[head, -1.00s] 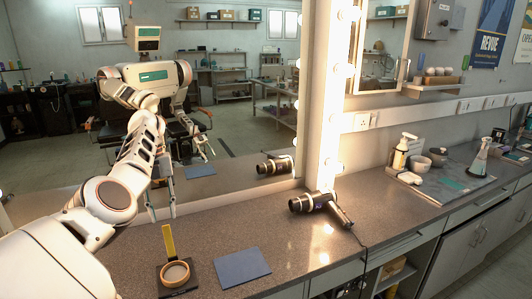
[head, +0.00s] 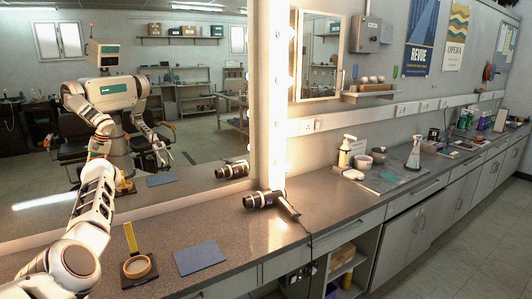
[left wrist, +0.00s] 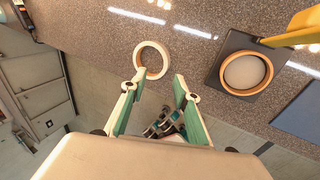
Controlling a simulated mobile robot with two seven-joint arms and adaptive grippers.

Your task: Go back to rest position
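My right gripper is not seen directly; only a small mirror reflection of that arm shows.
A dark stand with an orange-rimmed round dish (head: 138,267) and upright yellow strip (head: 131,238) stands beside a blue-grey mat (head: 199,257). A hair dryer (head: 267,200) lies by the mirror post (head: 271,100). A white pump bottle (head: 346,152) and bowls stand farther right. Counter between is clear.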

